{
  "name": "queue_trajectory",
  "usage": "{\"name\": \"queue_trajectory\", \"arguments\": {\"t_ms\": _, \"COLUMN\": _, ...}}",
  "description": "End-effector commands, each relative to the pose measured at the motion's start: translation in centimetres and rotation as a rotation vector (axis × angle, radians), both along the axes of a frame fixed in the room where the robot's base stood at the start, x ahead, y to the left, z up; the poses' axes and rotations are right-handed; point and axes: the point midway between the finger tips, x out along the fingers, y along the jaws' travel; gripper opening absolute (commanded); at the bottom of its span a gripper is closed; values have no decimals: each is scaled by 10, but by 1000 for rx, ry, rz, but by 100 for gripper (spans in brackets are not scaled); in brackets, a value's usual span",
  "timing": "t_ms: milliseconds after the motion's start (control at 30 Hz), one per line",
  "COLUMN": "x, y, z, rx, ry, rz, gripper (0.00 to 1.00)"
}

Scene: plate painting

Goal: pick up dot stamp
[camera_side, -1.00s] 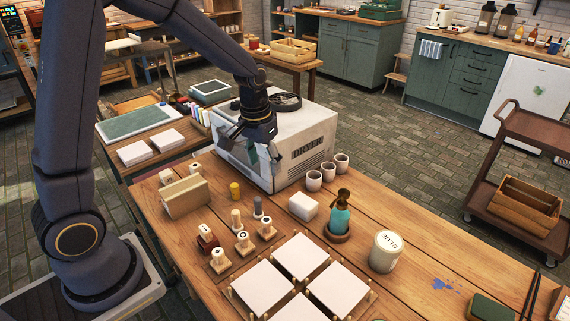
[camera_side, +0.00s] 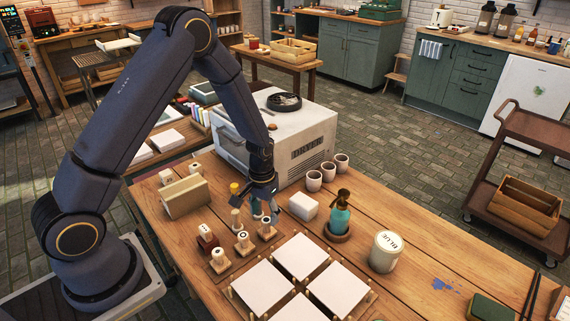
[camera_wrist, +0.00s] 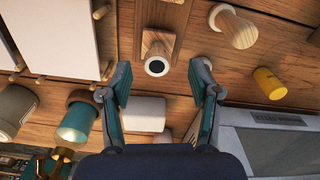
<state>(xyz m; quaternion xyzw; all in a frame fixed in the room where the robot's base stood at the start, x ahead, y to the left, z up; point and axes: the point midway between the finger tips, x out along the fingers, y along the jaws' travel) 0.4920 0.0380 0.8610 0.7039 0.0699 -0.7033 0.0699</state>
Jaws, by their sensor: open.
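The dot stamp, a pale wooden stamp with a black dot ringed in white on its end (camera_wrist: 156,66), sits on a wooden block in the wrist view, just ahead of and between my fingertips. It seems to be the rightmost of the row of marked stamps in the side view (camera_side: 267,229). My gripper (camera_side: 266,210) is open and empty, pointing down just above and behind that stamp, apart from it. Its two teal-padded fingers also show in the wrist view (camera_wrist: 160,82). Other marked stamps stand to its left, one (camera_side: 243,239) next to it and one (camera_side: 218,257) farther along.
A wooden peg (camera_wrist: 236,29) and a yellow cylinder (camera_wrist: 269,83) stand close by. White tiles (camera_side: 262,287) lie in front.

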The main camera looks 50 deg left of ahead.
Motion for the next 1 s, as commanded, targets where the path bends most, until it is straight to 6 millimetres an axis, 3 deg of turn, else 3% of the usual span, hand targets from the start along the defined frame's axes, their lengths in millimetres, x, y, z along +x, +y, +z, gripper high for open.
{"name": "queue_trajectory", "arguments": {"t_ms": 200, "x": 4, "y": -3, "z": -34, "rx": -1, "ry": 3, "rz": -1, "gripper": 62}}
{"name": "queue_trajectory", "arguments": {"t_ms": 500, "x": 5, "y": -3, "z": -40, "rx": 0, "ry": 0, "rz": -1, "gripper": 62}}
{"name": "queue_trajectory", "arguments": {"t_ms": 1000, "x": 4, "y": -3, "z": -40, "rx": 0, "ry": 1, "rz": -1, "gripper": 11}}
